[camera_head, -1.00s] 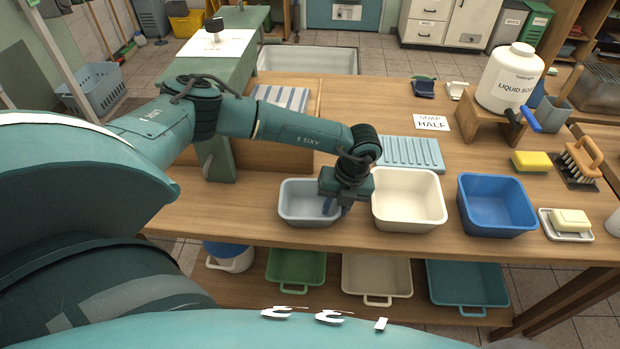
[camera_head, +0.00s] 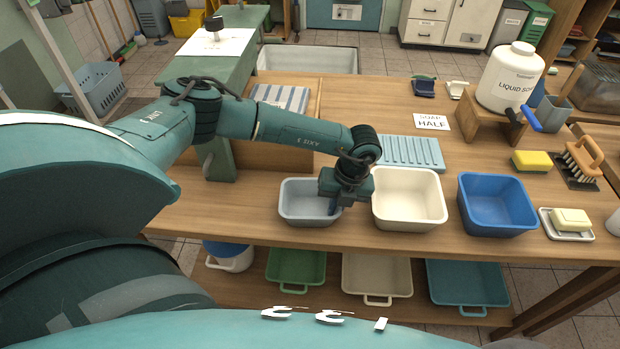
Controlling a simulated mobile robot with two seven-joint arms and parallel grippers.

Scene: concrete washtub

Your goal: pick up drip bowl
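The small grey-blue tub (camera_head: 300,215), which I take for the drip bowl, stands on the front part of the wooden bench, left of a cream tub. My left gripper (camera_head: 335,208) points down at its right rim. One dark finger shows inside the tub, close against the right wall. The other finger is hidden behind the gripper body and the rim. The gripper looks shut on that wall, and the tub rests on the bench. My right gripper is not in view.
The cream tub (camera_head: 409,199) stands close on the right of the gripper. A blue tub (camera_head: 497,205) is farther right, and a pale ribbed board (camera_head: 412,153) lies behind. Bench to the left of the grey-blue tub is clear.

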